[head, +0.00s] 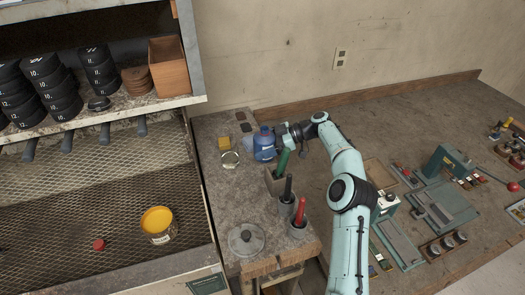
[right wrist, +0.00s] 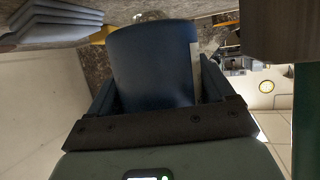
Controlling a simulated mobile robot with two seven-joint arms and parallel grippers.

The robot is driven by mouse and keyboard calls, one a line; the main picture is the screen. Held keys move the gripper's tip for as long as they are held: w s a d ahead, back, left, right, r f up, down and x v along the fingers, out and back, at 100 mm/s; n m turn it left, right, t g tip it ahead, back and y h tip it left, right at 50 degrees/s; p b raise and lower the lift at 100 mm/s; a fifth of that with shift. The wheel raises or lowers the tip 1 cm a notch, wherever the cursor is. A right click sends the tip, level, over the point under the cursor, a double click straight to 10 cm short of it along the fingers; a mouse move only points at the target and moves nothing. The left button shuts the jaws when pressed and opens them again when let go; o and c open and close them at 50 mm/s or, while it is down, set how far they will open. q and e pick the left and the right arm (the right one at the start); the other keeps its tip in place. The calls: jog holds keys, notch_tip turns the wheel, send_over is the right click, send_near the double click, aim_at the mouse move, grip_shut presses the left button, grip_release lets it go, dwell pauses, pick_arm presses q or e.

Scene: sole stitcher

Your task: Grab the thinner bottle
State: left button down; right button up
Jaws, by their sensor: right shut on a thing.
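A blue bottle (head: 264,146) with a pale label stands upright at the back of the bench's left end in the head view. My right gripper (head: 282,134) reaches it from the right and is shut on it. In the right wrist view the dark blue body of the bottle (right wrist: 155,65) fills the space between the two dark fingers. A second, paler bluish thing (head: 248,142) shows just left of the bottle, partly hidden by it. I cannot tell its shape well. My left gripper is not in view.
A box with a green tool (head: 283,162) stands close in front of the bottle. Cups with black and red handles (head: 299,213) and a round metal lid (head: 246,240) are nearer. A small tin (head: 230,159) and yellow block (head: 224,142) lie left.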

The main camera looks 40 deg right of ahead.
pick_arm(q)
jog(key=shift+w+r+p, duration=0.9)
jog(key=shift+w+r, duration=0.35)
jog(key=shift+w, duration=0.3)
pick_arm(e)
notch_tip(320, 180, up, 15)
jog(key=shift+r, duration=0.2)
jog(key=shift+r, duration=0.1)
